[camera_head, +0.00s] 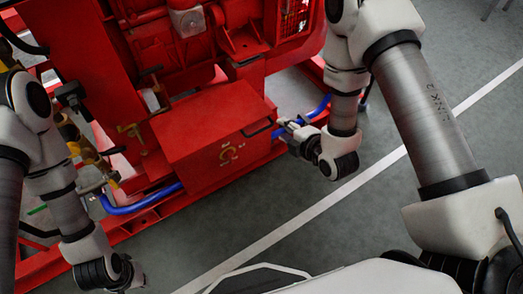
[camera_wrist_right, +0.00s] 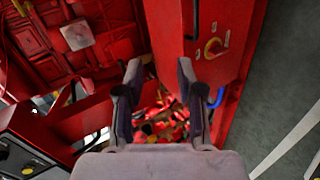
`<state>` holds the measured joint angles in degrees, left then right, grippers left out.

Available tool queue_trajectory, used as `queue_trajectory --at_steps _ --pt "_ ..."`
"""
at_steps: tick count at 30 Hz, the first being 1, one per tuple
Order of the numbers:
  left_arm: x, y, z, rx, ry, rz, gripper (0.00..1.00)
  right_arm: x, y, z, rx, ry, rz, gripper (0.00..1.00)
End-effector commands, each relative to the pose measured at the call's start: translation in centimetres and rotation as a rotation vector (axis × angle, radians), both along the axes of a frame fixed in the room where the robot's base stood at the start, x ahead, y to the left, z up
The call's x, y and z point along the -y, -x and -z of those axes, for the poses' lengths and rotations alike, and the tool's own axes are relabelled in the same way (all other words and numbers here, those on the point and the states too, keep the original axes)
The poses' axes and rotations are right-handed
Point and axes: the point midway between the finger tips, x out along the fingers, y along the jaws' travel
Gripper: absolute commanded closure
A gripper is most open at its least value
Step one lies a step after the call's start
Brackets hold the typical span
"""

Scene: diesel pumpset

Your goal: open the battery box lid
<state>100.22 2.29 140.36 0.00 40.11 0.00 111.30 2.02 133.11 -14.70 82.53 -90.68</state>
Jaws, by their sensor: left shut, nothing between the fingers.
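The red battery box (camera_head: 207,137) stands on the red pumpset frame, its lid lying flat and closed. A black handle (camera_head: 257,128) sits on its right side; I take the dark bar (camera_wrist_right: 195,18) in the right wrist view for the same handle. My right gripper (camera_head: 283,126) is just right of the box, close to the handle. In the right wrist view its fingers (camera_wrist_right: 158,88) are apart with nothing held, the right finger close against the box. My left gripper (camera_head: 137,276) is low on the left, away from the box, shut and empty; its fingertips are mostly hidden.
The red engine (camera_head: 165,50) rises behind the box. Blue hoses (camera_head: 140,202) run along both sides of the box. Brass fittings stand to its left. Grey floor (camera_head: 285,205) with a white line is clear in front and to the right.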

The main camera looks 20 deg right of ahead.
Motion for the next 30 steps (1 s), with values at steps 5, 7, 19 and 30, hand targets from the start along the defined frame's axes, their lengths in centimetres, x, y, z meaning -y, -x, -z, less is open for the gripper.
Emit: queue_trajectory --at_steps 5,7,19,30 --pt "0.0 0.0 12.6 0.001 0.0 0.0 1.0 -0.7 -3.3 7.7 0.168 0.023 -0.047 0.63" --pt "0.0 0.0 16.3 0.001 0.0 0.0 1.0 -0.8 -4.2 9.8 0.208 0.02 -0.052 0.63" --pt "0.0 0.0 25.8 0.001 0.0 0.0 1.0 -1.0 -6.5 14.5 0.306 0.021 -0.054 0.63" --pt "0.0 -0.1 28.1 0.002 0.0 -0.003 1.0 -2.7 -12.2 15.7 0.306 0.022 -0.056 0.63"
